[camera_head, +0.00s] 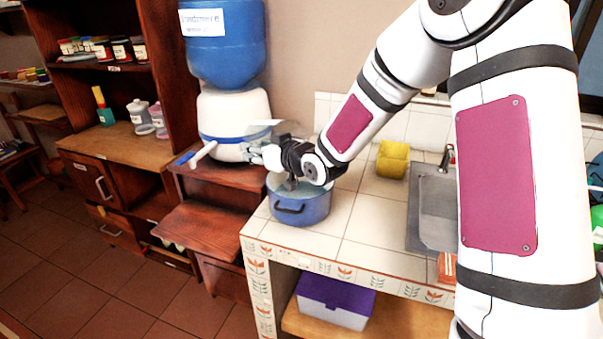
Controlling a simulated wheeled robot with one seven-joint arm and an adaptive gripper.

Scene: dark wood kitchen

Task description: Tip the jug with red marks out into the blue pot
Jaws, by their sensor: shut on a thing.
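The blue pot (300,209) stands on the left front corner of the tiled counter, with a dark handle facing front. Something pale shows at its top, partly hidden by my wrist. My gripper (258,152) is above and slightly left of the pot, in front of the white and blue water container. It is shut on a clear, faint thing, which seems to be the jug (262,129). No red marks can be made out on it, and its tilt and contents are hard to tell.
A yellow box (393,159) and a metal sink (431,210) are right of the pot. A large blue water container (224,45) sits on a white base (234,113) behind my gripper. Wooden steps (205,228) stand left of the counter. A purple-lidded box (336,298) is below.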

